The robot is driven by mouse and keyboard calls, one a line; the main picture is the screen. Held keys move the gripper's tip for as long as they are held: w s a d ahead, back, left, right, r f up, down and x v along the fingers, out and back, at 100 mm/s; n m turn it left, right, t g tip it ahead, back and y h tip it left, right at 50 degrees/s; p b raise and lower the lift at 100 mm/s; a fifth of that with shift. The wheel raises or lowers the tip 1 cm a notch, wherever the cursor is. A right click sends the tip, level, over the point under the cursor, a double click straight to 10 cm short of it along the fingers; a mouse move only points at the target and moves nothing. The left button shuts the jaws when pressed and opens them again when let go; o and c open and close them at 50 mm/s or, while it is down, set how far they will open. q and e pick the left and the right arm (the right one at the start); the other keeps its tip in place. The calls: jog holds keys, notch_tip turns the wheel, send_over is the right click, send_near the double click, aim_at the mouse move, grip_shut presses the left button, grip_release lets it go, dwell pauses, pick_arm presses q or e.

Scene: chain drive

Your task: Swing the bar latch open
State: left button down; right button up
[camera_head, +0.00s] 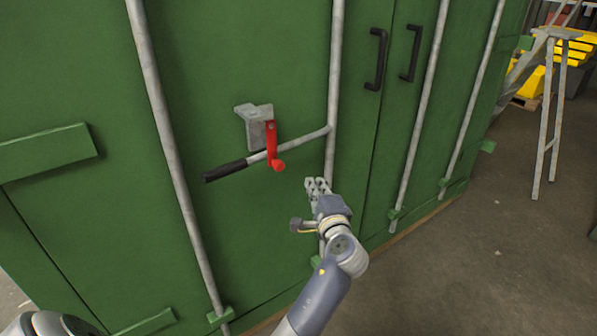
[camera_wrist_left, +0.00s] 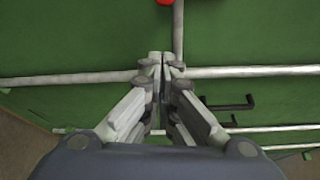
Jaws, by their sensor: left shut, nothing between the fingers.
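The bar latch is a grey lever (camera_head: 305,138) with a black grip (camera_head: 225,171). It runs left and slightly down from a vertical rod (camera_head: 335,75) on the green door. A red catch (camera_head: 271,140) hangs from a grey bracket (camera_head: 252,118) and crosses in front of the lever. My left gripper (camera_head: 317,184) is shut and empty, below the lever's right part and close to the rod. In the left wrist view, the left fingertips (camera_wrist_left: 163,62) are together near the rod (camera_wrist_left: 245,72); the lever (camera_wrist_left: 178,28) and red knob (camera_wrist_left: 165,2) show above. My right gripper is not in view.
Several other vertical rods (camera_head: 160,110) stand along the green container front. Two black door handles (camera_head: 377,60) are at the upper right. A stepladder (camera_head: 546,110) stands at the far right. The concrete floor (camera_head: 470,260) at lower right is clear.

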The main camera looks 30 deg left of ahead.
pick_arm(q)
jog(key=w+a+p, duration=0.3)
jog(key=a+p, duration=0.2)
jog(key=a, duration=0.3)
jog(key=shift+w+a, duration=0.25)
jog(key=shift+a, duration=0.05)
jog(key=shift+w, duration=0.1)
dwell(0.5)
